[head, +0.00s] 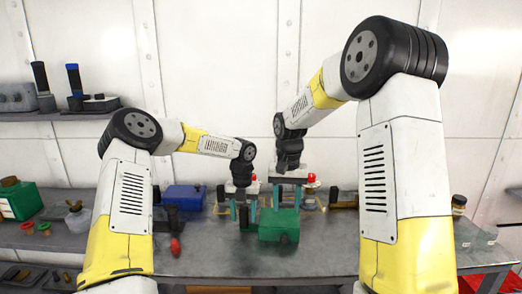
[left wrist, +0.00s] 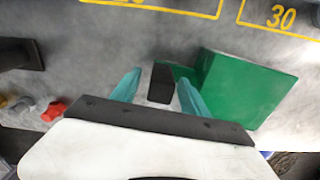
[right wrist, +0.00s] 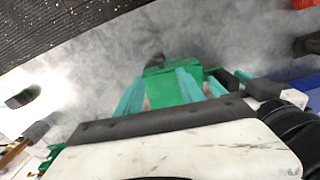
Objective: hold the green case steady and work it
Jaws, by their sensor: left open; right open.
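The green case (head: 279,227) sits on the grey metal bench, and it also shows in the left wrist view (left wrist: 240,88) and right wrist view (right wrist: 170,90). A black handle-like block (left wrist: 161,84) stands out on its left side. My left gripper (head: 243,214) is open, its teal fingers on either side of this block with gaps visible in the left wrist view. My right gripper (head: 286,196) is open above the case, its fingers (right wrist: 158,92) spread to either side of the green body in the right wrist view. Whether they touch it I cannot tell.
A blue box (head: 185,197) and a red knobbed piece (head: 175,247) lie left of the case. A green container (head: 18,201) stands at the far left, below a wall shelf (head: 55,115). Yellow outlines (left wrist: 280,16) mark the bench. Bare bench lies in front of the case.

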